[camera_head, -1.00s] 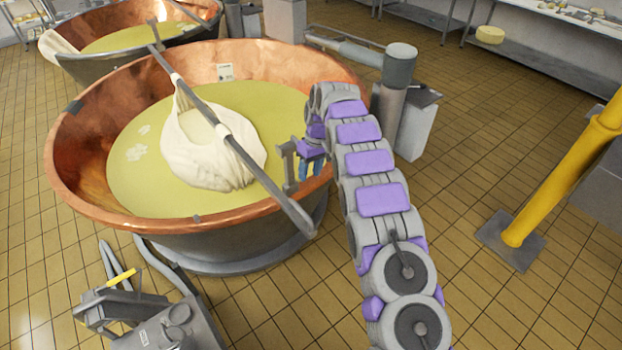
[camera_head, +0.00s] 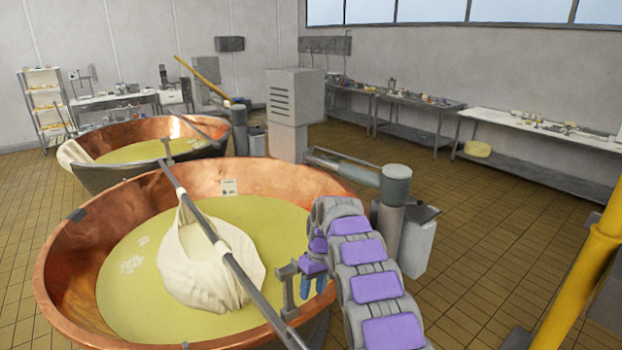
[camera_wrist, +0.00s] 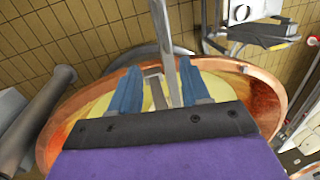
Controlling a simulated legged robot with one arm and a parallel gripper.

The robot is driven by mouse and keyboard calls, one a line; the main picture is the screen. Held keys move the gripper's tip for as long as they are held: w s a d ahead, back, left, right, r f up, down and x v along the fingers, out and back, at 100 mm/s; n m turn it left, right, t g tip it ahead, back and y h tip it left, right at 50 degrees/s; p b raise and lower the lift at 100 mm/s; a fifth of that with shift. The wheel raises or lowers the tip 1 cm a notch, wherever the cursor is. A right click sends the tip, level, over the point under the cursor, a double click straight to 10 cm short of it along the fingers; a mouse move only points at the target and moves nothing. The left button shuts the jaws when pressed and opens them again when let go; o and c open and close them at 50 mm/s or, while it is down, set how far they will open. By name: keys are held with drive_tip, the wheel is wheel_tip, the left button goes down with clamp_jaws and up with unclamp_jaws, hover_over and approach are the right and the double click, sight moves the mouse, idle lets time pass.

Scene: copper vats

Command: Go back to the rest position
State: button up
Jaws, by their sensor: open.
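My gripper (camera_head: 314,285) is at the end of my grey and purple arm, over the right rim of the near copper vat (camera_head: 290,178). In the wrist view the two blue fingers of my gripper (camera_wrist: 158,88) are apart, with a grey metal piece between them in the picture. Whether they touch it, I cannot tell. A grey bar (camera_head: 212,232) lies across the vat, with a white cloth bundle (camera_head: 205,265) hanging from it over the yellow liquid (camera_head: 125,290).
A second copper vat (camera_head: 110,135) stands at the back left. A grey post (camera_head: 392,205) stands right of the near vat. A yellow pole (camera_head: 585,280) rises at the right. Tables (camera_head: 530,130) line the back wall. Tiled floor (camera_head: 480,225) is clear at the right.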

drive_tip(key=s+d+r+m+b, duration=0.1)
drive_tip(key=s+d+r, duration=0.25)
drive_tip(key=s, duration=0.35)
drive_tip(key=s+d+r+m+h+b, duration=0.1)
drive_tip(key=s+d+r+m, duration=0.2)
drive_tip(key=s, duration=0.4)
drive_tip(key=s+d+r+b, duration=0.1)
drive_tip(key=s+d+r, duration=0.2)
drive_tip(key=s+r, duration=0.3)
drive_tip(key=s+d+f+m+b, duration=0.1)
drive_tip(key=s+d+f, duration=0.1)
drive_tip(key=s, duration=1.3)
drive_tip(key=s+d+f+m+b, duration=0.2)
drive_tip(key=s+f, duration=0.2)
drive_tip(key=s, duration=1.2)
drive_tip(key=shift+s+f+h, duration=0.15)
drive_tip(key=shift+f+h, duration=0.05)
drive_tip(key=shift+h, duration=0.2)
